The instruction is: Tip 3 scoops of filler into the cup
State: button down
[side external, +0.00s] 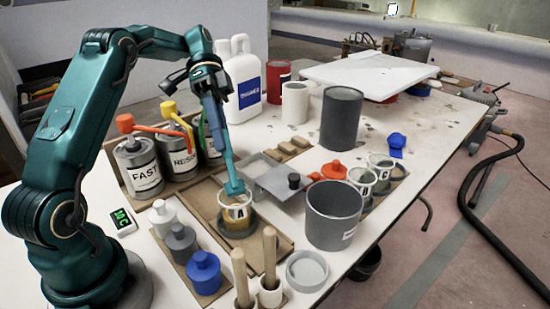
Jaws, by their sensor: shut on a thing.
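A clear cup marked A (236,213) stands upright in a dark round holder (239,231) on a brown board, with amber contents in its lower part. My gripper (218,118) is above the cup, pointing down, and is shut on the upper part of a long blue tool that looks like a scoop (230,163). The tool hangs almost upright. Its wider lower end is at the cup's mouth; I cannot tell if it touches the rim or carries filler. An open grey tub (335,214) stands to the right, its contents hidden.
Tins marked FAST and RESIN (180,157) stand at the back left. Grey, white and blue lidded pots (203,272) and wooden-handled tools (269,255) are in front. A grey tray (275,185), an orange-lidded pot (333,171) and several marked cups (361,181) lie right.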

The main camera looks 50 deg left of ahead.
jog(key=shift+s+d+r+y, duration=0.1)
jog(key=shift+d+r+y, duration=0.2)
jog(key=shift+d+y, duration=0.1)
jog(key=s+d+r+m+t+y, duration=0.4)
jog(key=r+m+t+y, duration=0.1)
jog(key=y, duration=0.3)
jog(key=shift+m+t, duration=0.3)
jog(key=shift+m, duration=0.3)
jog(key=shift+r, duration=0.1)
